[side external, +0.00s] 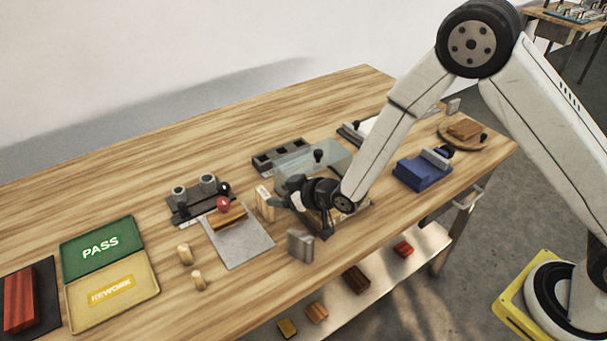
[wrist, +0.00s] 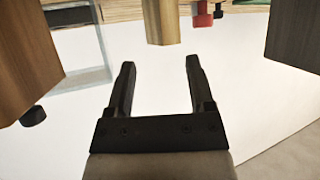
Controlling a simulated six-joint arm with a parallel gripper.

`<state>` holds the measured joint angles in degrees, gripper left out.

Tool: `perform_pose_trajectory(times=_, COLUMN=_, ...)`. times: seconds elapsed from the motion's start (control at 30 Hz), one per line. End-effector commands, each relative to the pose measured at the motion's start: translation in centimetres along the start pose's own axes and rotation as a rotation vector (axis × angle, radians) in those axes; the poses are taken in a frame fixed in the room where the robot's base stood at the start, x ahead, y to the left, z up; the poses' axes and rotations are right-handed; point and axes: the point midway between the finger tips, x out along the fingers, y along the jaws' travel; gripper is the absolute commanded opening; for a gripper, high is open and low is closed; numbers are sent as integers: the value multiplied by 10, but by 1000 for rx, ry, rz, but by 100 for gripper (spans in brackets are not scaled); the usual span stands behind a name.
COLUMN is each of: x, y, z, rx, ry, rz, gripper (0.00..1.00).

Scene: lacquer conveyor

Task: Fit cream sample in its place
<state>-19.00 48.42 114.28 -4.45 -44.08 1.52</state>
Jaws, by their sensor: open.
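A cream upright block (side external: 264,203), which looks like the cream sample, stands on the table beside the grey plate. My gripper (side external: 282,200) is low over the table, just right of this block, and points toward it. In the wrist view my gripper (wrist: 158,88) has its two fingers spread, with nothing between them. A pale tan block (wrist: 161,20) shows ahead of the fingertips, apart from them; I cannot tell for sure that it is the same block. The place for the sample cannot be identified with certainty.
A grey upright block (side external: 300,245) stands near the front edge. A clamp fixture (side external: 190,207) with a red knob is left, beside a grey plate (side external: 245,246). A clear cover (side external: 318,160) is behind my gripper. Green PASS (side external: 97,247) and yellow REWORK (side external: 112,290) trays lie left.

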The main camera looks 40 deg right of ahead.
Motion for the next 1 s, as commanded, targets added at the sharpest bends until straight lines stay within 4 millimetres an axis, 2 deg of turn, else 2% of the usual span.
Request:
perform_pose_trajectory(times=0.27, x=8, y=0, z=-1, rx=0, ry=1, rz=0, gripper=69)
perform_pose_trajectory(times=0.7, x=46, y=-2, z=-2, rx=0, ry=0, rz=0, gripper=69)
perform_pose_trajectory(times=1.0, x=52, y=-2, z=-2, rx=0, ry=0, rz=0, gripper=69)
